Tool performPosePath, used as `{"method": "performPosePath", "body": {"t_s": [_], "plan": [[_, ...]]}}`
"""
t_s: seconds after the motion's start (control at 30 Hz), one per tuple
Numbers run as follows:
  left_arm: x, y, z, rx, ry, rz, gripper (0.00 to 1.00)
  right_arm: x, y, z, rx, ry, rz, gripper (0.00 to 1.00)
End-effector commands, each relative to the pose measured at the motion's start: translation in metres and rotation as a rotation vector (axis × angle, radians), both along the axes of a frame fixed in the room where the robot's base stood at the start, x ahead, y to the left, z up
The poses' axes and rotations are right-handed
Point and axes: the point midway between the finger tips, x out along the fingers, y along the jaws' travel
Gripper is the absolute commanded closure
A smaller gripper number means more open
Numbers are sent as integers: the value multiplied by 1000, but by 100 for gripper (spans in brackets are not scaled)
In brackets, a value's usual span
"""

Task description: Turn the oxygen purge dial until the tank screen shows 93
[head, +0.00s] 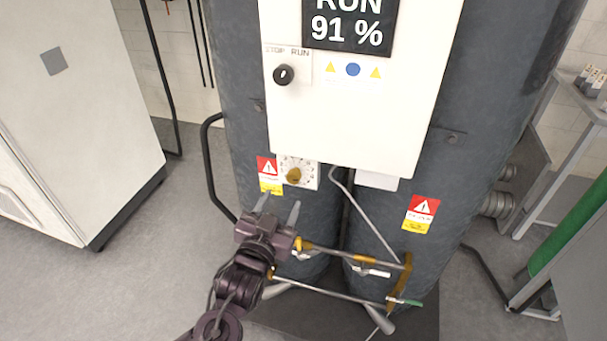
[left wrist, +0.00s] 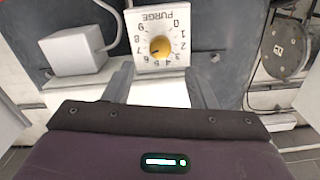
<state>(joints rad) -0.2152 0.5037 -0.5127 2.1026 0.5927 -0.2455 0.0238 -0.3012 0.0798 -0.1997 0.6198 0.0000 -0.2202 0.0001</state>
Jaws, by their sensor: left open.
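The oxygen purge dial (head: 293,175) is a brass knob on a white numbered plate below the control box. In the left wrist view the dial (left wrist: 160,48) shows upside down under the word PURGE, ahead of and between my fingers. The tank screen (head: 348,26) reads RUN 91 %. My left gripper (head: 278,210) is open and empty, just below the dial and apart from it. Its two fingers also show in the left wrist view (left wrist: 158,88). My right gripper is in neither view.
A black STOP/RUN switch (head: 284,75) sits on the white control box (head: 400,110) above the dial. Brass valves and pipes (head: 350,258) run below, close to my left gripper's right side. A white cabinet (head: 75,110) stands at left. The floor between is clear.

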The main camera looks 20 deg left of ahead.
Motion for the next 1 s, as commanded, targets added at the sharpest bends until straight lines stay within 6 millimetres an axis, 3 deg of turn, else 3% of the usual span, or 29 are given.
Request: {"method": "performPosePath", "body": {"t_s": [0.5, 0.9, 1.0], "plan": [[68, -3, 5, -3, -7, 0, 49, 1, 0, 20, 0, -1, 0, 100], [76, -3, 3, -3, -5, -2, 49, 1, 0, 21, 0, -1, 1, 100], [76, -3, 3, -3, -5, -2, 62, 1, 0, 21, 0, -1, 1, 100]]}}
